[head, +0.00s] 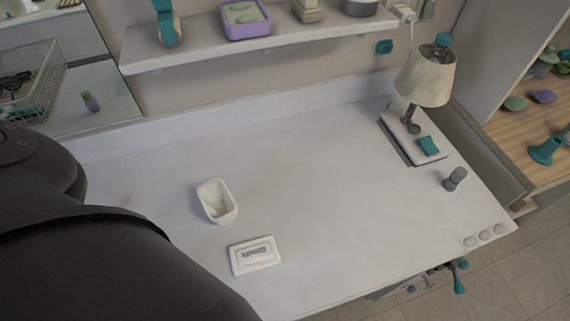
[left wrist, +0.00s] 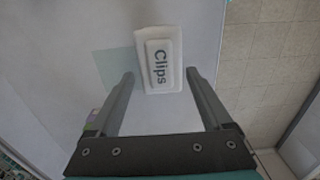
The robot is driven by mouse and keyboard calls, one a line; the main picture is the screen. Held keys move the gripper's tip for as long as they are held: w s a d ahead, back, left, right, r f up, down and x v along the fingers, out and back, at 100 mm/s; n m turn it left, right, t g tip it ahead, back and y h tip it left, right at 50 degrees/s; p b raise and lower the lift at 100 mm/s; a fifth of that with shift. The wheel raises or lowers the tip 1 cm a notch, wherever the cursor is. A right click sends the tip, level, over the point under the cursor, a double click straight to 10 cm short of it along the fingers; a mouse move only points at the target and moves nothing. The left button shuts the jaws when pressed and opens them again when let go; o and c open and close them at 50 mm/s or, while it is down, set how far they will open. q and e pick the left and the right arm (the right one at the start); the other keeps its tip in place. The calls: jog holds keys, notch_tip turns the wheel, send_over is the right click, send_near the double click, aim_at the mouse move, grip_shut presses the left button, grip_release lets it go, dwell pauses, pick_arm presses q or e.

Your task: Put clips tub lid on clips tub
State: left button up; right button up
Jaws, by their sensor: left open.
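The clips tub (head: 224,217) is a small white open container, standing upright on the white counter in the head view. Its lid (head: 262,262) is a white rectangle with dark lettering, lying flat on the counter just in front of the tub and apart from it. In the left wrist view the lid (left wrist: 172,85) reads "Clips". My left gripper (left wrist: 161,73) is open and empty, its two fingers on either side of the lid's near part in that picture; contact cannot be told. The head view does not show this gripper. My right gripper is not in view.
The white counter (head: 300,180) is clear around the tub and lid. A lamp (head: 425,80) and a teal item (head: 428,145) are at the back right, with a grey object (head: 455,179) nearby. A wall shelf (head: 280,45) runs behind. A wire basket (head: 30,80) is at the far left.

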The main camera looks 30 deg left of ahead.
pick_arm(q)
jog(key=shift+r+p, duration=2.15)
jog(key=shift+r, duration=0.15)
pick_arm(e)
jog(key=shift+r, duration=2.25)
